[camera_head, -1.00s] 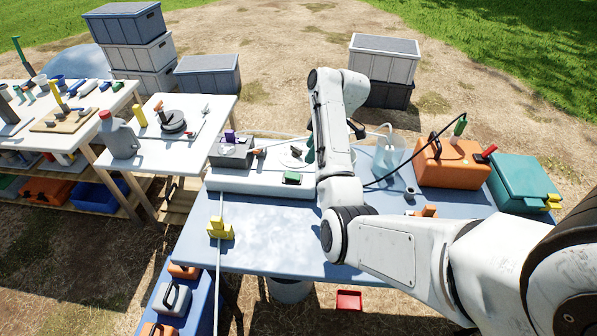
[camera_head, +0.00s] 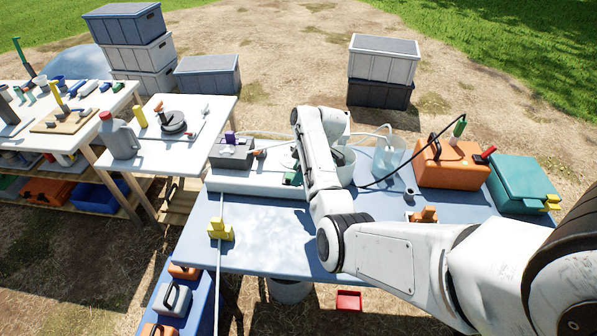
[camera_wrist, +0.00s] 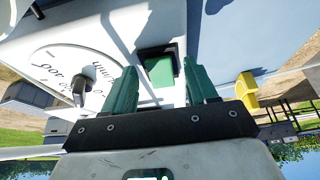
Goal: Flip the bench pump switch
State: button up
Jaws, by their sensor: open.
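The bench pump switch is a green rocker (camera_wrist: 160,70) in a black frame on a white panel, seen in the wrist view. In the head view the green switch (camera_head: 291,178) shows just left of my arm, partly covered. My gripper (camera_wrist: 160,65) is open with its two green fingers apart, one on each side of the switch as seen from the wrist. Nothing is between the fingers except the view of the switch. I cannot tell whether the fingertips touch the panel. In the head view my gripper is mostly hidden behind my arm.
A round dial with a dark knob (camera_wrist: 80,82) lies left of the switch in the wrist view. A yellow block (camera_head: 220,229) stands on the blue bench (camera_head: 265,235).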

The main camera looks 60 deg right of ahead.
jog(key=shift+c, duration=0.2)
jog(key=c, duration=1)
jog(key=shift+w+a+r+g+h, duration=0.15)
jog(key=shift+w+g+h, duration=0.15)
jog(key=shift+g, duration=0.3)
jog(key=g, duration=0.1)
jog(key=g+h, duration=0.1)
jog(key=g, duration=0.1)
jog(key=shift+w+a+r, duration=0.1)
jog(key=shift+w+r, duration=0.05)
jog(key=shift+w, duration=0.2)
jog(key=o, duration=1)
jog(key=shift+o, duration=0.2)
